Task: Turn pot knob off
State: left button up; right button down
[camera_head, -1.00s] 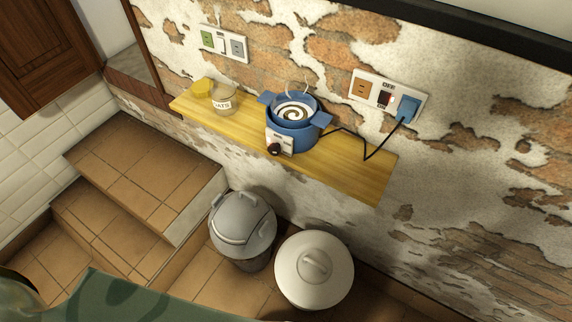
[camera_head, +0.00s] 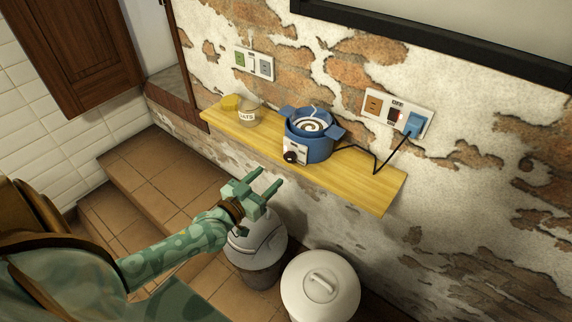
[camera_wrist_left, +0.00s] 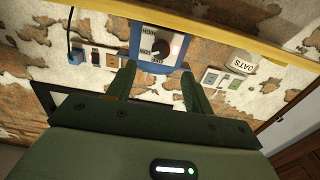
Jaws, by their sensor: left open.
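A blue pot (camera_head: 310,145) with side handles and a pale spiral inside stands on a yellow wooden shelf (camera_head: 365,183). Its front has a white panel with a dark round knob (camera_head: 291,157). My right gripper is not in view.
A black cord runs to a blue plug (camera_head: 414,124) in the wall socket. A grey bin (camera_head: 257,248) and a white lidded bin (camera_head: 320,288) stand below the shelf.

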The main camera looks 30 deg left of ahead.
aim_at(287, 159)
pick_arm(q)
jog(key=w, duration=0.3)
jog(key=w+b, duration=0.1)
jog(key=w, duration=0.3)
jog(key=shift+w+d+f, duration=0.1)
jog(key=shift+d+f, duration=0.05)
jog(key=shift+d, duration=0.05)
jog(key=shift+w, duration=0.65)
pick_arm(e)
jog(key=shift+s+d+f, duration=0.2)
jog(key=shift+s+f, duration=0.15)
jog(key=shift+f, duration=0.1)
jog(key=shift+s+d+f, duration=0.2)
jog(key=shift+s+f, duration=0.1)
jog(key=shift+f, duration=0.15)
pick_arm(q)
jog(key=c, duration=1)
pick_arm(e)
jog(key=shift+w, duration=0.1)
